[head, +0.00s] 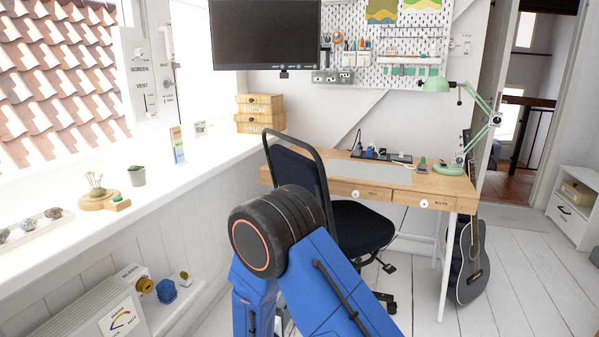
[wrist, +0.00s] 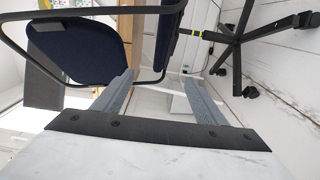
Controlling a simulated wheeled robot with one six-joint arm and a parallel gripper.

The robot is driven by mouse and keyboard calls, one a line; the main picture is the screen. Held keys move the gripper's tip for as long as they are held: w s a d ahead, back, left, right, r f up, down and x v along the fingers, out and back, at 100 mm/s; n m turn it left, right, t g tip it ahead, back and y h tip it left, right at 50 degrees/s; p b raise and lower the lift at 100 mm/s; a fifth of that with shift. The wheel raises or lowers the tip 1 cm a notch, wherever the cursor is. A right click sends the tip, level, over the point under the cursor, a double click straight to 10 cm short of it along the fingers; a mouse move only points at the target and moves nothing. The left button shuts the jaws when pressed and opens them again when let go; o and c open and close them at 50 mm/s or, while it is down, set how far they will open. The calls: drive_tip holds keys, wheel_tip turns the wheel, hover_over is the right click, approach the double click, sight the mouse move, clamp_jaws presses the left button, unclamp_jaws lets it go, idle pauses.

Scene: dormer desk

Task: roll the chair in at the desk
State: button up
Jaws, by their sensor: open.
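The chair has a dark navy seat (head: 361,226) and a backrest (head: 293,176) with a black tubular frame. It stands in front of the desk (head: 437,185), with its back toward the windowsill side and its seat near the drawer fronts. In the wrist view the picture is turned, with the chair's backrest (wrist: 75,50) at left and its wheeled base (wrist: 237,45) at upper right. My gripper (wrist: 158,77) is open, its two grey fingers reaching toward the black back frame. A frame bar crosses near the fingertips; I cannot tell whether they touch. The head view hides my gripper behind my blue arm.
A guitar (head: 470,262) leans by the desk's right leg. A green lamp (head: 470,120) stands on the desk. The long white sill (head: 120,230) runs along the left, with a radiator (head: 90,305) below. The plank floor is open at right, toward the doorway.

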drive_tip(key=s+d+r+m+g+h, duration=0.1)
drive_tip(key=d+r+m+g+h, duration=0.15)
drive_tip(key=d+r, duration=0.4)
drive_tip(key=d+r+m+g+h, duration=0.2)
drive_tip(key=d+r+h, duration=0.15)
drive_tip(key=d, duration=0.55)
drive_tip(key=s+d+r+m+g, duration=0.3)
drive_tip(key=s+d+r+g, duration=0.15)
drive_tip(key=d, duration=0.35)
drive_tip(key=s+d+r+m+g, duration=0.2)
drive_tip(key=s+d+r+g, duration=0.15)
drive_tip(key=s+d, duration=0.35)
drive_tip(key=s+d+r+m+g+y, duration=0.2)
drive_tip(key=s+d+y, duration=0.15)
drive_tip(key=s, duration=0.35)
drive_tip(key=s+d+r+m+g+y, duration=0.1)
drive_tip(key=s+d+g+y, duration=0.1)
drive_tip(key=s+d, duration=0.35)
drive_tip(key=s+a+r+m+t+y, duration=0.1)
drive_tip(key=s+a+r+t+y, duration=0.1)
drive_tip(key=s, duration=0.3)
drive_tip(key=s+a+r+t+y, duration=0.2)
drive_tip(key=s+a+y, duration=0.2)
drive_tip(key=s+a, duration=0.1)
drive_tip(key=shift+s+r+m, duration=0.3)
drive_tip(key=shift+s+m, duration=0.05)
drive_tip(key=shift+s, duration=0.25)
